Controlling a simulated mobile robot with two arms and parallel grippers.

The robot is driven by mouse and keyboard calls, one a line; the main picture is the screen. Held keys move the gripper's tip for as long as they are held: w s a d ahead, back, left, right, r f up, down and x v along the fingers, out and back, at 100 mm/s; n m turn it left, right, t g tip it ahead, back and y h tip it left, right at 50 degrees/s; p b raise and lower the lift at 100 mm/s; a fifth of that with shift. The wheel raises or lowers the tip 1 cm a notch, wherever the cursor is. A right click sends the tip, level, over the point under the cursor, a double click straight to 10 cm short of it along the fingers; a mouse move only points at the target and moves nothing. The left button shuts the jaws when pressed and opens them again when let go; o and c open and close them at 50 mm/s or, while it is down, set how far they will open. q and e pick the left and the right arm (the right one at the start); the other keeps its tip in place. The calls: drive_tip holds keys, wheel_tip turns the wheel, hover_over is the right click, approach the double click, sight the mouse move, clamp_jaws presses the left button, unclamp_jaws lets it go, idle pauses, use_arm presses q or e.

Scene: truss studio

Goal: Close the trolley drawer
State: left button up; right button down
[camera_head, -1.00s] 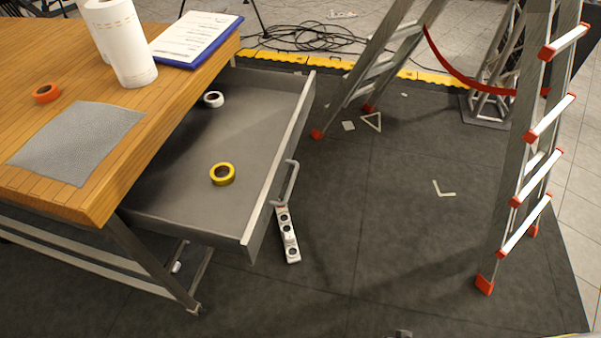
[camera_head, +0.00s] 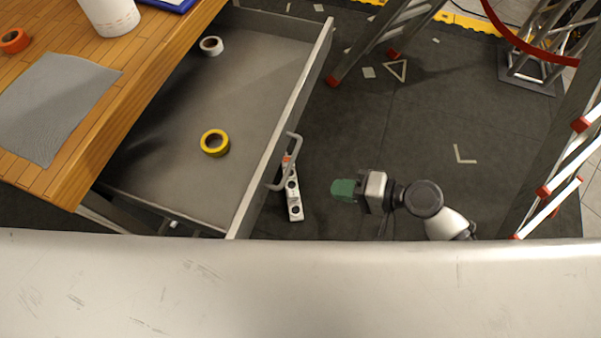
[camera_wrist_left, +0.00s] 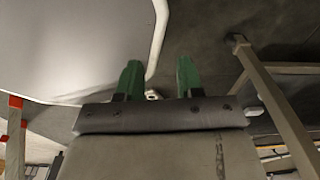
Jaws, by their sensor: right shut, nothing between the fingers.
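The trolley drawer (camera_head: 245,95) is grey and pulled far out from under the wooden top. Its front panel (camera_head: 262,165) carries a bar handle (camera_head: 290,165). A yellow tape roll (camera_head: 215,142) and a white tape roll (camera_head: 211,45) lie in it. My right gripper (camera_head: 338,189), green-tipped, is shut and empty. It appears to the right of the handle, apart from it, pointing left towards the drawer front. My left gripper (camera_wrist_left: 158,80) shows only in the left wrist view, its two green fingers apart with nothing held between them.
On the trolley top (camera_head: 150,60) are a grey cloth (camera_head: 55,105), an orange tape roll (camera_head: 14,40) and a paper roll (camera_head: 110,15). A power strip (camera_head: 293,198) lies on the floor below the handle. Ladder legs (camera_head: 365,45) stand at the upper right.

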use_arm(q)
drive_tip(key=shift+w+r+p, duration=0.3)
drive_tip(key=shift+r+p, duration=0.15)
drive_tip(key=shift+r, duration=0.1)
drive_tip(key=shift+w+r+p, duration=0.3)
drive_tip(key=shift+r+p, duration=0.15)
drive_tip(key=shift+r, duration=0.05)
use_arm(e)
drive_tip(key=r+x, duration=0.2)
drive_tip(key=x, duration=0.7)
drive_tip(key=shift+w+a, duration=0.25)
drive_tip(key=shift+a, duration=0.2)
drive_tip(key=shift+a, duration=0.1)
